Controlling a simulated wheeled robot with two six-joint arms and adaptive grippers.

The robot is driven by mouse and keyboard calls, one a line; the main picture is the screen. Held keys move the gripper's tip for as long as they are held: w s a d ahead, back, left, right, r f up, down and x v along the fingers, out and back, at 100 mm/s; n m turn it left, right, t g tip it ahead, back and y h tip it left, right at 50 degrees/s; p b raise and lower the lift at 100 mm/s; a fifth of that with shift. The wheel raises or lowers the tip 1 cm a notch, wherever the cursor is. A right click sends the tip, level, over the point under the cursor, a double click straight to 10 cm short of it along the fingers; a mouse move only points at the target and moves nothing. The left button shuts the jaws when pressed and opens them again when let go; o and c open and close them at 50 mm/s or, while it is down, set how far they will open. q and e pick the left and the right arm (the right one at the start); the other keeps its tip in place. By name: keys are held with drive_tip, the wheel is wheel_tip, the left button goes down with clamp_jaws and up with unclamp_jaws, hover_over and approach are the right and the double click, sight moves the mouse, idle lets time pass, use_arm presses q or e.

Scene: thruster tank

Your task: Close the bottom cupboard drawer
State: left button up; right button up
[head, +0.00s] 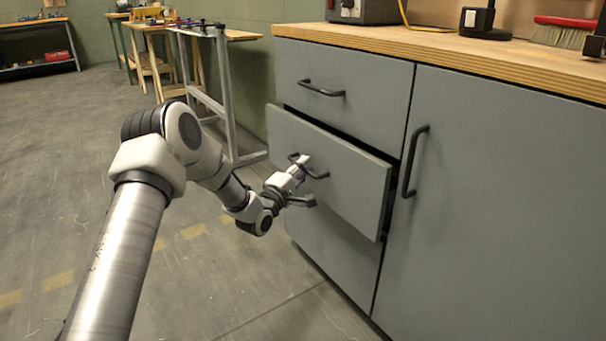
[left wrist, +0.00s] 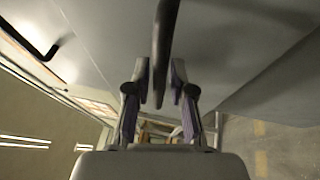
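The grey cupboard shows three stacked fronts at its left end in the head view. The top drawer (head: 352,75) is shut. The drawer below it (head: 345,180) stands partly out, with a dark gap along its top and right side. The lowest front (head: 335,258) looks flush, and I see no handle on it. My left gripper (head: 304,180) is at the black handle (head: 313,174) of the pulled-out drawer. In the left wrist view, that handle (left wrist: 165,35) runs between the two fingers (left wrist: 160,80), which are apart with small gaps beside it. My right gripper is not in view.
A tall cupboard door (head: 500,210) with a vertical handle (head: 415,160) adjoins on the right. The wooden worktop (head: 450,55) carries a grey box and a red brush (head: 565,30). A metal-framed bench (head: 225,90) stands behind my arm. The floor (head: 60,170) at left is clear.

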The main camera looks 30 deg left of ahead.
use_arm(q)
clamp_jaws()
drive_tip(key=shift+w+d+b, duration=0.15)
drive_tip(key=shift+w+d, duration=0.1)
drive_tip(key=shift+w, duration=0.35)
drive_tip(key=shift+w+d+b, duration=0.15)
drive_tip(key=shift+w+d, duration=0.15)
drive_tip(key=shift+w, duration=0.3)
drive_tip(key=shift+w+d+b, duration=0.15)
drive_tip(key=shift+w+d, duration=0.1)
drive_tip(key=shift+w, duration=0.35)
drive_tip(key=shift+r, duration=0.15)
unclamp_jaws()
drive_tip(key=shift+w, duration=0.1)
approach(314, 165)
drive_tip(key=shift+s, duration=0.65)
